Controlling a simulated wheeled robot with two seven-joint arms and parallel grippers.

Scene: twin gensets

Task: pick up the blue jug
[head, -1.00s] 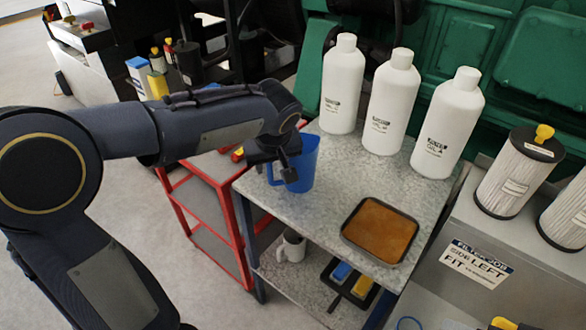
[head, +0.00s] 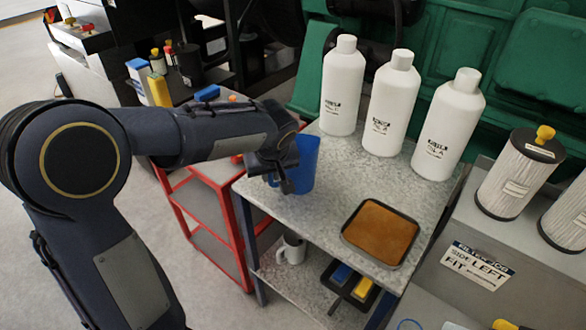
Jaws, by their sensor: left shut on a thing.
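The blue jug (head: 304,166) is upright at the left side of the grey metal table top (head: 330,203), left of the white bottles. My left gripper (head: 281,176) reaches in from the left and is shut on the jug at its near left side. The fingers and wrist hide part of the jug, including its handle side. I cannot tell whether the jug's base touches the table top. My right gripper is not in view.
Three white bottles (head: 391,103) stand at the table's back. A black tray with a brown surface (head: 380,232) lies at the front right. A white mug (head: 291,249) is on the lower shelf. A red cart (head: 240,240) stands at left, filter canisters (head: 518,175) at right.

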